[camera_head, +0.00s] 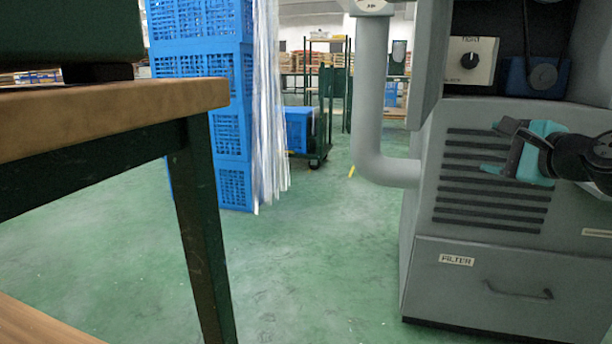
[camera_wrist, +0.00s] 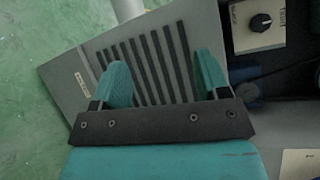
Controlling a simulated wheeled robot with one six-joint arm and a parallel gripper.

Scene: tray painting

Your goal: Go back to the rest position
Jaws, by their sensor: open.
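My gripper (camera_head: 507,150) is at the right of the head view, in front of the grey machine (camera_head: 480,240) with its dark vent slots. Its teal fingers are apart with nothing between them. In the wrist view the two teal fingers (camera_wrist: 163,85) stand wide apart over the slotted grey panel. No tray shows in either view.
A wooden-topped table (camera_head: 110,115) with dark green legs stands at the left. Blue crates (camera_head: 205,70) are stacked behind it. A dark trolley (camera_head: 318,120) stands farther back. A grey pipe (camera_head: 370,100) joins the machine. Green floor (camera_head: 310,250) between table and machine is clear.

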